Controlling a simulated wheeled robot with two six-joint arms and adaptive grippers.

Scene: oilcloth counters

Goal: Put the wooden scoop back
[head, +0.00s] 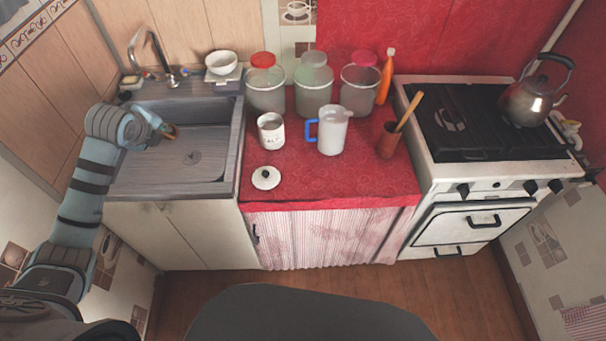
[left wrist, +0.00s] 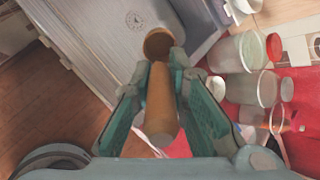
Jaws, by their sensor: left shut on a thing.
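The wooden scoop (left wrist: 160,106) is held in my left gripper (left wrist: 160,68), its brown round end (left wrist: 158,43) beyond the fingertips. In the head view my left gripper (head: 160,126) is over the sink, and only a small brown bit of the scoop (head: 171,132) shows. A white canister (head: 271,131) stands open on the red counter, with a white lid with a black knob (head: 266,178) lying in front of it. My right gripper is not in view.
A measuring jug with a blue handle (head: 333,132), a brown cup (head: 387,143) with a wooden utensil, several large jars (head: 265,95) and an orange bottle (head: 385,78) stand on the red counter (head: 335,182). The stove (head: 480,160) with a kettle (head: 530,100) is at right.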

